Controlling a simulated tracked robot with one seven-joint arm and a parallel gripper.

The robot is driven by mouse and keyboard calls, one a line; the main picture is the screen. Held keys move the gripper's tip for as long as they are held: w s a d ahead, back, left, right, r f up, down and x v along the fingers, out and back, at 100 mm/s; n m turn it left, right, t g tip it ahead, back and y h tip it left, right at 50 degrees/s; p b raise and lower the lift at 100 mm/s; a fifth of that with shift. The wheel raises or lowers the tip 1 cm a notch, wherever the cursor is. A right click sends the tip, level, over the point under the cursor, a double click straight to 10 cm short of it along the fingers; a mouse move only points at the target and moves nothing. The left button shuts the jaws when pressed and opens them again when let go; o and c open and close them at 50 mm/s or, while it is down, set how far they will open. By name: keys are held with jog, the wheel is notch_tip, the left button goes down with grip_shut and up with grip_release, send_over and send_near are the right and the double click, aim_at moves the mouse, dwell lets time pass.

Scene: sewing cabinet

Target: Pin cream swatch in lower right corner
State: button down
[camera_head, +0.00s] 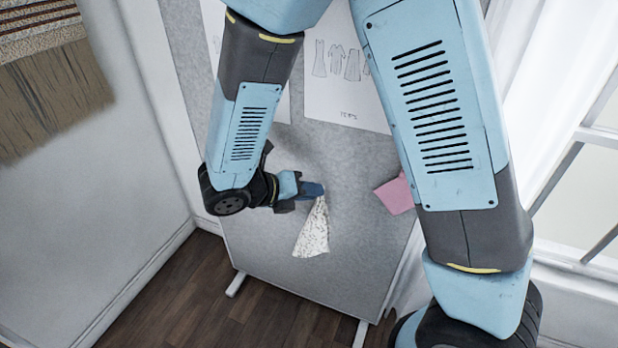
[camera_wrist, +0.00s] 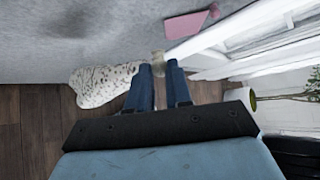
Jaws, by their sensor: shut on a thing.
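My gripper (camera_head: 316,190) is shut on the cream swatch (camera_head: 313,232), a pale cloth with small dark speckles. The swatch hangs down from the fingertips in front of the grey pinboard (camera_head: 350,268), in its lower middle part. In the wrist view my gripper (camera_wrist: 159,72) has its two blue fingers pointing toward the board, with a small beige piece between the tips. The swatch (camera_wrist: 103,85) spreads out to the left of the fingers there. I cannot tell whether the swatch touches the board.
A pink swatch (camera_head: 396,194) is on the board, right of my gripper. Paper with dress drawings (camera_head: 345,80) is higher up. The board's lower right is bare in the head view, beside a white curtain (camera_head: 530,90) and window. A plant (camera_wrist: 300,92) stands at right.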

jog(key=shift+w+d, duration=0.95)
jog(key=shift+w, duration=1.05)
jog(key=shift+w+d, duration=0.95)
jog(key=shift+w, duration=1.1)
jog(key=shift+w+d, duration=0.95)
jog(key=shift+w, duration=1.05)
jog(key=shift+w+d, duration=0.1)
jog(key=shift+w, duration=0.1)
jog(key=c, duration=1)
grip_release()
jog(key=shift+o, duration=0.2)
jog(key=shift+r, duration=0.1)
